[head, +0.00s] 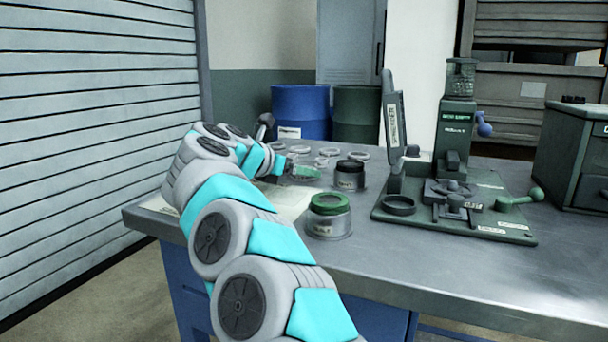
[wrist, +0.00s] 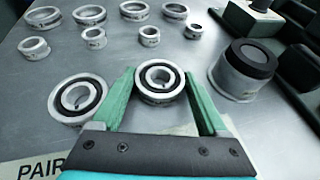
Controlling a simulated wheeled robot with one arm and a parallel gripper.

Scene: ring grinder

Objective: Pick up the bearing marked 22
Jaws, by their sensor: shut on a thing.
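In the wrist view, my gripper (wrist: 160,88) is shut on a bearing (wrist: 160,94), with one green fingertip on each side of it. The bearing has a pale outer ring, a dark band and a pale inner ring; I cannot read a number on it. A similar bearing (wrist: 78,101) lies on the table to the left of the gripper, and no number is readable there either. In the head view, my gripper (head: 303,172) is low over the table, and the held bearing cannot be made out. I cannot tell whether the held bearing touches the table.
Several loose rings (wrist: 95,38) lie beyond the gripper. A black-topped cup (wrist: 240,78) stands right of it; a green-topped cup (head: 329,216) stands nearer. The green press (head: 452,150) on its base plate is to the right. A paper marked PAIR (wrist: 38,168) lies in front.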

